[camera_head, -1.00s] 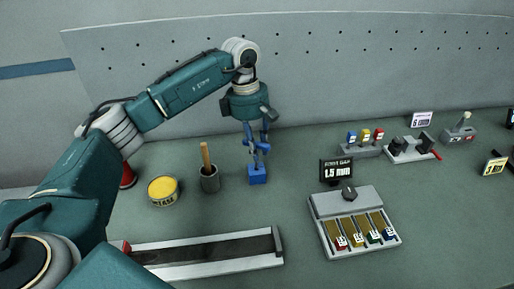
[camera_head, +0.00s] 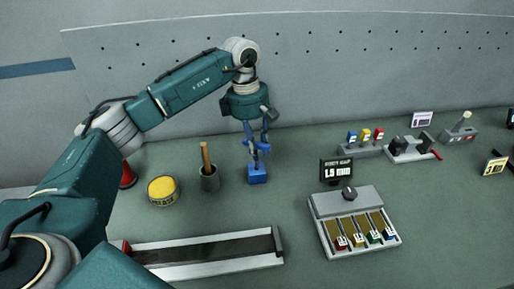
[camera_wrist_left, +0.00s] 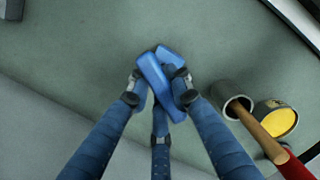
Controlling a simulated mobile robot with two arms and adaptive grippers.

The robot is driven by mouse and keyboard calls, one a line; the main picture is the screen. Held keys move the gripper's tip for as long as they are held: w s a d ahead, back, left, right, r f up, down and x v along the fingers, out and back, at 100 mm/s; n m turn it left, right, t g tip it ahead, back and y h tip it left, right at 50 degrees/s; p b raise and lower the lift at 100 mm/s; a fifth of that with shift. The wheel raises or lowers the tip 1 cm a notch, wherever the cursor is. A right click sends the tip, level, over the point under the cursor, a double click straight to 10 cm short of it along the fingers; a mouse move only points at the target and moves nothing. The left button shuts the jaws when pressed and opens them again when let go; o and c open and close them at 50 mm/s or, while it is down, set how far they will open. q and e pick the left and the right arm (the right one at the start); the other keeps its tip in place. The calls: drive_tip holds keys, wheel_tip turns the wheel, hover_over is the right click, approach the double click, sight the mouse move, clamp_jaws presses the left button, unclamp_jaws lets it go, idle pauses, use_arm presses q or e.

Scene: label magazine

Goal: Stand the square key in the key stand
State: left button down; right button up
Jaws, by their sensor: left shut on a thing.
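My left gripper (camera_head: 257,148) is shut on a blue blocky piece (camera_head: 257,175), which appears to be the square key. It hangs down below the fingers, close to the bench top; I cannot tell whether it touches the bench. In the left wrist view the blue piece (camera_wrist_left: 155,78) sits between the fingertips, partly covered by them. A low grey stand (camera_head: 345,151) holding blue, yellow and red pieces is at the back right and may be the key stand. My right gripper is out of view.
A grey cup (camera_head: 210,183) with a wooden handle and a yellow tin (camera_head: 162,190) stand left of the gripper. A long grey rail (camera_head: 205,262) lies in front. A grey box with several coloured tags (camera_head: 335,203) is at right.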

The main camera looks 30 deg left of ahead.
use_arm(q)
drive_tip(key=shift+f, duration=0.3)
idle(0.5)
drive_tip(key=shift+r, duration=0.15)
drive_tip(key=shift+r, duration=0.2)
drive_tip(key=shift+w, duration=0.1)
idle(1.6)
drive_tip(key=shift+f+b, duration=0.4)
drive_tip(key=shift+b, duration=0.05)
drive_tip(key=shift+r, duration=0.15)
drive_tip(key=shift+r, duration=0.2)
